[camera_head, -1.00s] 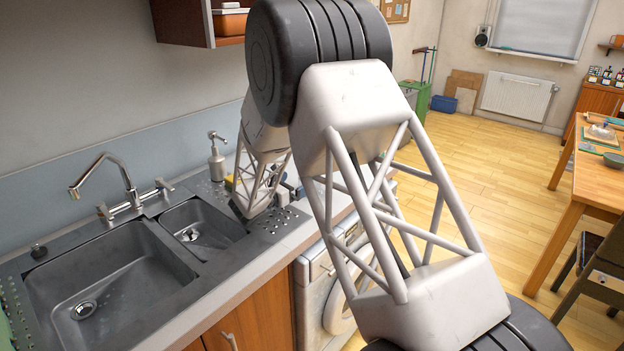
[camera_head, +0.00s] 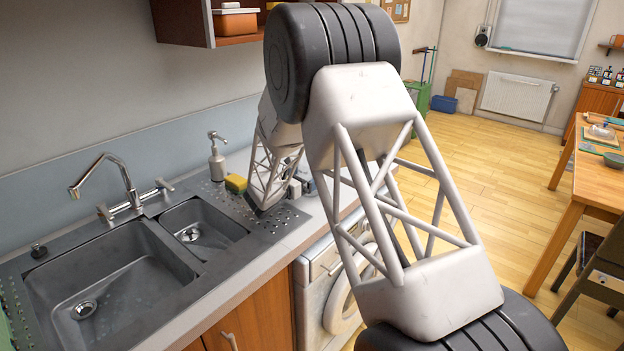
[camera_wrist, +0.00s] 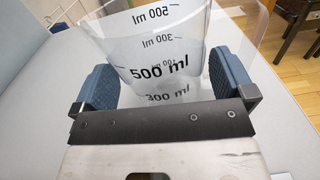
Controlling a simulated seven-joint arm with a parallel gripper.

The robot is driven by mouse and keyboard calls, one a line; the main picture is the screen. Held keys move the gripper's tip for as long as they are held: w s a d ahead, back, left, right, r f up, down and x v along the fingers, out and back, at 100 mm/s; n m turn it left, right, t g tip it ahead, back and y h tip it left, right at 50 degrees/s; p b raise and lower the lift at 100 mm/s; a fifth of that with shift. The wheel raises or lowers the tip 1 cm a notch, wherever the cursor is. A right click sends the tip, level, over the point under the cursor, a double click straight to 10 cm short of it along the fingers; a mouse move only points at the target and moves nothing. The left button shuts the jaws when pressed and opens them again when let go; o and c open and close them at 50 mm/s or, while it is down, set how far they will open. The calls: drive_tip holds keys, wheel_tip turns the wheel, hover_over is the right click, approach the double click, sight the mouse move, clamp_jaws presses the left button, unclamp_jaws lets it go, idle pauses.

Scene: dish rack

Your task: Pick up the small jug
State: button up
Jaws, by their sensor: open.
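The small jug (camera_wrist: 165,42) is a clear measuring jug with black ml markings, seen close up in the wrist view. My gripper (camera_wrist: 164,82) is open, with one blue finger pad on the left of the jug and one on the right. The jug's wall is between the pads, and I cannot tell whether either pad touches it. In the head view my own arm covers the jug, and the gripper cannot be made out clearly.
In the head view, a yellow-green sponge (camera_head: 236,184) and a soap dispenser (camera_head: 216,157) stand beside the small sink (camera_head: 203,222), left of my arm. The large sink (camera_head: 110,285) is further left. A washing machine (camera_head: 335,289) is under the counter.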

drive_tip(key=shift+x, duration=0.8)
drive_tip(key=c, duration=0.7)
